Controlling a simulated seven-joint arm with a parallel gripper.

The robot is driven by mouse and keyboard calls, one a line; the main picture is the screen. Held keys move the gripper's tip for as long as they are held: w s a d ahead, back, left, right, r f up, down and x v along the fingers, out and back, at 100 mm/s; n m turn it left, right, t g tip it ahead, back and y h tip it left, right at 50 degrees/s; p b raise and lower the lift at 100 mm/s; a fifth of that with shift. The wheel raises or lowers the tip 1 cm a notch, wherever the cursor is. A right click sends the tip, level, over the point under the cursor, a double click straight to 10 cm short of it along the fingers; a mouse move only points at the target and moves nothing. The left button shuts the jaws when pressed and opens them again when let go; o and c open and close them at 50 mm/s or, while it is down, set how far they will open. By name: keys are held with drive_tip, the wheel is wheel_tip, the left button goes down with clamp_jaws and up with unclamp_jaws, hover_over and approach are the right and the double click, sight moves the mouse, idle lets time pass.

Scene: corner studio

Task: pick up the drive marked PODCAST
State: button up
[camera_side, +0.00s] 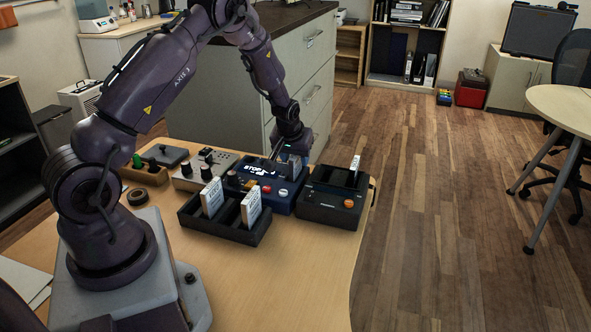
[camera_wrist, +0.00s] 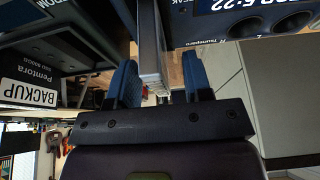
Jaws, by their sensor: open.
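In the wrist view my gripper (camera_wrist: 160,80) is open, with its two blue fingers apart. A pale grey slab (camera_wrist: 150,45), seems to be a drive edge-on, stands between the fingers, nearer the left one; its label is not visible. In the side view my gripper (camera_side: 288,156) is low over the blue device (camera_side: 268,188), by a grey upright piece (camera_side: 295,166) that it partly hides. Two white drives (camera_side: 212,197) (camera_side: 251,206) stand upright in a black rack (camera_side: 222,232). No label reading PODCAST is legible in either view.
A white drive (camera_side: 355,163) stands in a black dock (camera_side: 328,207) at the right. The wrist view shows a drive marked BACKUP (camera_wrist: 28,93) at the left. A grey control box (camera_side: 190,178) is left of the blue device. The front of the table (camera_side: 290,285) is clear.

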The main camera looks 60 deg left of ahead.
drive_tip(key=shift+x, duration=0.8)
clamp_jaws()
drive_tip(key=shift+r, duration=0.1)
